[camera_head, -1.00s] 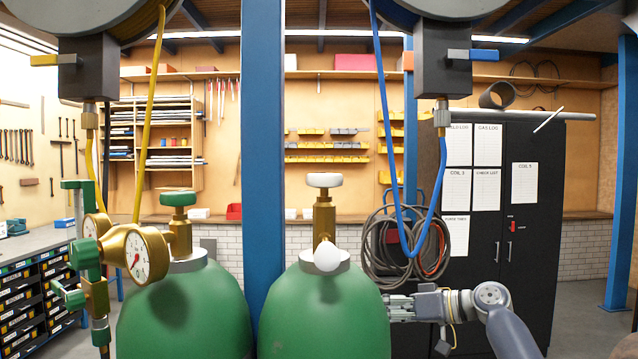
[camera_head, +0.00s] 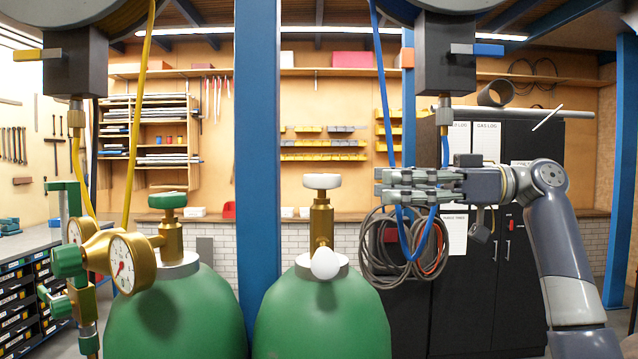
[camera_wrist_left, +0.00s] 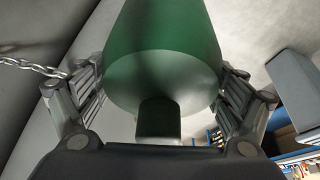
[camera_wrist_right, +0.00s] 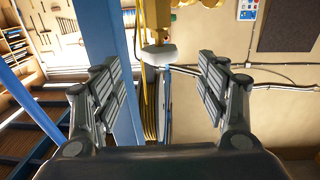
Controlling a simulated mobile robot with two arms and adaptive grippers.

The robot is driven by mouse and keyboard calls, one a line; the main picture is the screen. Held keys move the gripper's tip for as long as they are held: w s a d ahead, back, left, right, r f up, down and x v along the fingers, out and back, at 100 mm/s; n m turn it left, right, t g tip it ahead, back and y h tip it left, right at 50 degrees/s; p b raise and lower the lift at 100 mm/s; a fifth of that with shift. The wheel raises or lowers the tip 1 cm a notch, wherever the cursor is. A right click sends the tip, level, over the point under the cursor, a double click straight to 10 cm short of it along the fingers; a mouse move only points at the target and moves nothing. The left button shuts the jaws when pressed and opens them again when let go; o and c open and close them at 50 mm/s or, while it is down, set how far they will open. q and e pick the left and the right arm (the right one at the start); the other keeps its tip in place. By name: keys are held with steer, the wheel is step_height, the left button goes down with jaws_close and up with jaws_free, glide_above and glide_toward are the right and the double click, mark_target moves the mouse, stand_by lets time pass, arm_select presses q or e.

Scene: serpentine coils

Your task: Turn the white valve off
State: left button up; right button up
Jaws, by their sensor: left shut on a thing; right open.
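The white valve knob (camera_head: 322,181) tops a brass stem on the right-hand green cylinder (camera_head: 320,315). A white ball-shaped part (camera_head: 325,263) sticks out of the front of this stem. My right gripper (camera_head: 378,183) is open at about the knob's height, to its right and apart from it. In the right wrist view the white knob (camera_wrist_right: 158,54) shows ahead, between the open fingers. My left gripper (camera_wrist_left: 163,80) shows only in its wrist view, with its fingers on both sides of a green rounded object (camera_wrist_left: 165,45). It is shut on this object, whose upper part is cut off.
The left green cylinder (camera_head: 175,315) carries a green knob (camera_head: 168,200) and a brass gauge (camera_head: 132,263). A blue post (camera_head: 258,150) stands behind, between the cylinders. Yellow and blue hoses hang from above. A black cabinet (camera_head: 515,300) stands behind my right arm.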

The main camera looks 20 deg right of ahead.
mark_target(321, 184)
arm_select(q)
step_height(321, 184, up, 3)
steer(key=p, duration=0.3)
steer(key=shift+r, duration=0.15)
arm_select(e)
steer(key=x, duration=1)
steer(key=shift+w+a, duration=0.1)
steer(key=shift+a, duration=0.05)
arm_select(q)
steer(key=shift+r, duration=0.1)
arm_select(e)
steer(key=shift+w+a+f, duration=0.1)
steer(key=shift+w+a, duration=0.05)
steer(key=shift+a, duration=0.25)
steer(key=c, duration=1)
